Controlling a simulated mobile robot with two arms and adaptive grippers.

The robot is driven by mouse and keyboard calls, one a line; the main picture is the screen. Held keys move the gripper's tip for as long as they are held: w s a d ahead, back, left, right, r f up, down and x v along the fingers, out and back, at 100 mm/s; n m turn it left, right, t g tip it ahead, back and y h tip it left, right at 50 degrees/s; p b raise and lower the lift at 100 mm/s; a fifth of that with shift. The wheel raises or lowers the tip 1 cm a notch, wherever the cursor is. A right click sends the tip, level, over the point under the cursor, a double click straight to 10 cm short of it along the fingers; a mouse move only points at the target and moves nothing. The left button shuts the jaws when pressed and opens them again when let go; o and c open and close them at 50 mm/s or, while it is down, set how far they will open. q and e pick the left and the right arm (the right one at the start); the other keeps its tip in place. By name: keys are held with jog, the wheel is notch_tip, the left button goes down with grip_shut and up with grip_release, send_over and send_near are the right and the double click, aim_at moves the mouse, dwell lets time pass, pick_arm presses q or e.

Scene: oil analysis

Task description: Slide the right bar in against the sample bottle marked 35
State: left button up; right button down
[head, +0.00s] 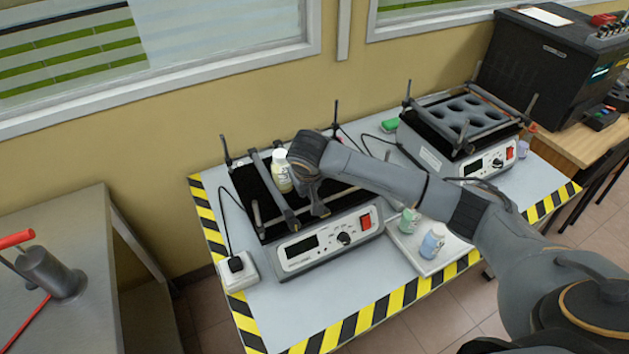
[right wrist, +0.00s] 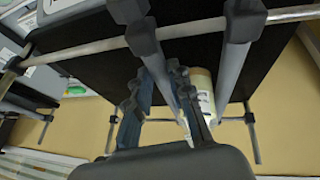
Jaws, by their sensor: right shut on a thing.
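The sample bottle (head: 281,174), with a yellowish body and white cap, stands on the black shaker platform (head: 246,186); its number is not legible. The left bar (head: 270,188) runs along the bottle's left side. My right gripper (head: 313,193) is to the bottle's right, shut on the right bar, which it and my arm mostly hide in the head view. In the right wrist view, the fingers (right wrist: 168,82) straddle the right bar (right wrist: 146,42). There the bottle (right wrist: 203,88) shows between the two bars, partly behind a finger; I cannot tell whether the right bar touches it.
The shaker's control front (head: 328,244) faces the near table edge. A second shaker (head: 468,128) with a holed rack stands behind right. Corner posts rise around the platform.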

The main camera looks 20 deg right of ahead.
jog(key=c, duration=1.2)
grip_release()
jog(key=shift+a, duration=0.1)
jog(key=v, duration=1.2)
jog(key=shift+f, duration=0.1)
